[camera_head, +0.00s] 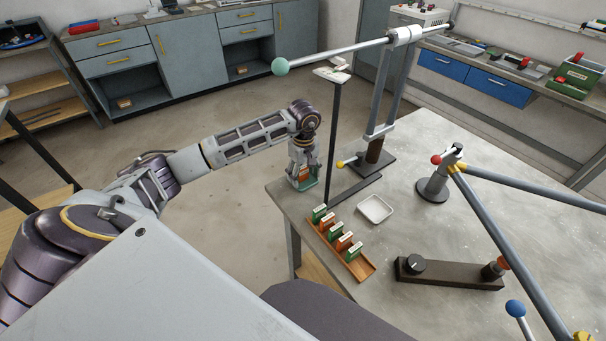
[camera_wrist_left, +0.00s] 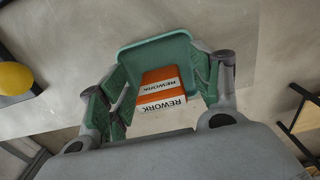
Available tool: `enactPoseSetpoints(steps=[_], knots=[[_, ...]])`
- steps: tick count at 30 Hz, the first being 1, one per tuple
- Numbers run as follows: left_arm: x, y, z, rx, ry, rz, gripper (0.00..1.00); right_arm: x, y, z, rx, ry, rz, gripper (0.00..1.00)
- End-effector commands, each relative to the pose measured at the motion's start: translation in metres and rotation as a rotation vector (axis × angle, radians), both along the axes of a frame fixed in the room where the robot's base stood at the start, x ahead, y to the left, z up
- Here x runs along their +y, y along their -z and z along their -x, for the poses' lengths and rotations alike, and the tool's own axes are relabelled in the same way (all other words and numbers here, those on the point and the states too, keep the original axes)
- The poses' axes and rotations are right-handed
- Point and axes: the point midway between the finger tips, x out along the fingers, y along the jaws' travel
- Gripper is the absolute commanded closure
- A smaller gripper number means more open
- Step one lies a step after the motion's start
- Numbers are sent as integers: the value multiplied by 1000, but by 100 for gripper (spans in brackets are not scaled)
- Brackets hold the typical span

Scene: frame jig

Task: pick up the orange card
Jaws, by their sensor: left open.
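Two orange cards (camera_wrist_left: 160,88) with white labels reading REWORK stand in a green holder (camera_wrist_left: 155,54) in the left wrist view. In the head view the green holder (camera_head: 305,184) sits at the table's left corner, with a little orange showing. My left gripper (camera_head: 303,164) is directly above it. In the left wrist view the left gripper (camera_wrist_left: 162,88) is open, its fingers on either side of the holder and cards. Whether the fingers touch anything is unclear. More orange cards (camera_head: 344,240) stand among green ones in a wooden rack (camera_head: 362,271). My right gripper is out of view.
A black post (camera_head: 333,140) stands close to the right of my left gripper. A white dish (camera_head: 375,209) lies beside the rack. A dark bar with knobs (camera_head: 450,275) and a stand with grey rods (camera_head: 433,188) occupy the table's right. Floor left of the table is clear.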

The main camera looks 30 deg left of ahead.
Motion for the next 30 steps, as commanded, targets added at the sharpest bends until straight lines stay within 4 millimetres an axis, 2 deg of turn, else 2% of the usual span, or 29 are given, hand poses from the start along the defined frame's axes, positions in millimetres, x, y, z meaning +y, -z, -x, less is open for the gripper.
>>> enactPoseSetpoints(steps=[5, 6, 16, 25, 30], knots=[[0, 0, 0, 0, 0, 0, 36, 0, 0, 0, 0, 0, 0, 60], [0, 0, 0, 0, 0, 0, 38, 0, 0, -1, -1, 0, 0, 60], [0, 0, 0, 0, 0, 0, 80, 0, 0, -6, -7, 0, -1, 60], [0, -1, 0, 0, 0, 0, 80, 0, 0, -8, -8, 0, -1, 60], [0, -8, -1, -1, 0, -1, 80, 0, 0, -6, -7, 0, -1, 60]])
